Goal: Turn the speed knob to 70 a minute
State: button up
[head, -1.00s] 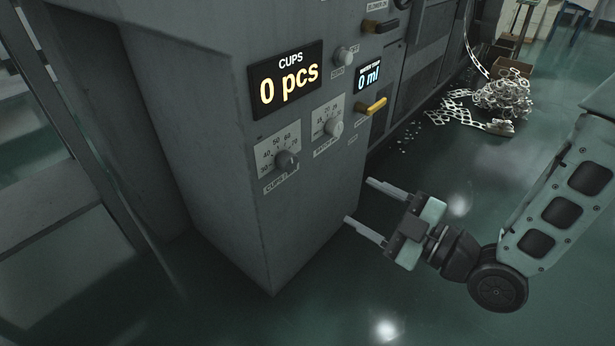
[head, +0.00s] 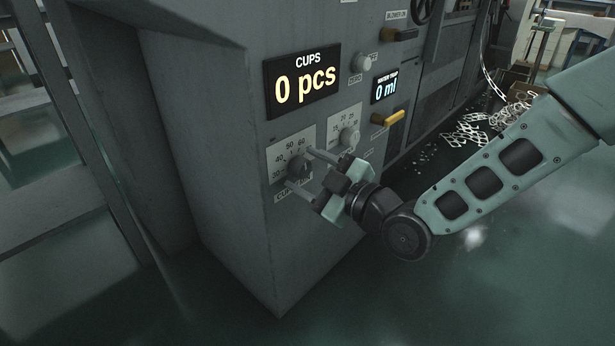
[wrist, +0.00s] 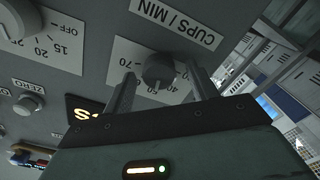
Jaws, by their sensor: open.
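The speed knob (head: 298,168) is a dark round knob on a white scale plate on the grey cabinet's front, under the CUPS display. In the wrist view the plate reads CUPS / MIN (wrist: 176,22), with 70 near the knob (wrist: 158,70). My gripper (head: 299,167) is open at the plate, one finger above and one below the knob in the head view. In the wrist view the fingers (wrist: 160,84) stand on either side of the knob with gaps between. The knob's pointer and exact setting are hard to read.
The CUPS display (head: 302,80) reads 0 pcs. A second dial (head: 348,138) sits right of the speed knob. A yellow lever (head: 389,118), a zero button (head: 362,62) and a water display (head: 387,87) reading 0 ml are nearby. Scrap webbing (head: 480,128) lies on the floor behind.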

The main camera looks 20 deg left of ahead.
jog(key=shift+w+a, duration=0.1)
jog(key=shift+a, duration=0.15)
jog(key=c, duration=1)
